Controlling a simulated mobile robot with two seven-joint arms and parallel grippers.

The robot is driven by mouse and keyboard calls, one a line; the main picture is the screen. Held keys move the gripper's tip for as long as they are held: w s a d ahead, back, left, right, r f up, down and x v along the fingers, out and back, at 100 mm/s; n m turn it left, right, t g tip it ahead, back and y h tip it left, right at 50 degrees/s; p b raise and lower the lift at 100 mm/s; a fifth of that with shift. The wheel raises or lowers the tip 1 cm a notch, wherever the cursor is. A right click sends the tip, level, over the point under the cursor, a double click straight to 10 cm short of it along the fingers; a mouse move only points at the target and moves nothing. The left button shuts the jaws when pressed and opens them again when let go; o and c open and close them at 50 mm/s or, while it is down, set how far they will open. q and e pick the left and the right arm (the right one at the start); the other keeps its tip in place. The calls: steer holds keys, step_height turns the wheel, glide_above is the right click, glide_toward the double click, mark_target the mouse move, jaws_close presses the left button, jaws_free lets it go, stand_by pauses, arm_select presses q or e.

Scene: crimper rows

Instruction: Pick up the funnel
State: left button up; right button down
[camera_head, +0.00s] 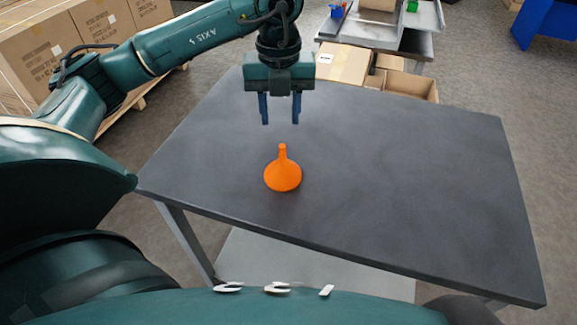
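An orange funnel (283,175) stands on the dark grey table (400,190), wide end down and narrow spout pointing up. It is near the table's front edge, left of the middle. My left gripper (281,122) points down with its two blue fingers apart and nothing between them. In the picture its fingertips are just above the spout, and the funnel is not held. How high they are above the table is hard to tell. My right gripper is not in view.
The table holds nothing else and is clear to the right of the funnel. Cardboard boxes (343,63) and a metal bench (430,20) are beyond its far edge. Large stacked cartons (45,50) on a pallet are at the upper left. A blue object (548,22) is at the upper right.

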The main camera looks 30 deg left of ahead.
mark_target(282, 146)
arm_select(q)
steer(key=f, duration=0.9)
steer(key=shift+s+d+f, duration=0.1)
steer(key=shift+d+f, duration=0.1)
steer(key=shift+f, duration=0.2)
jaws_close()
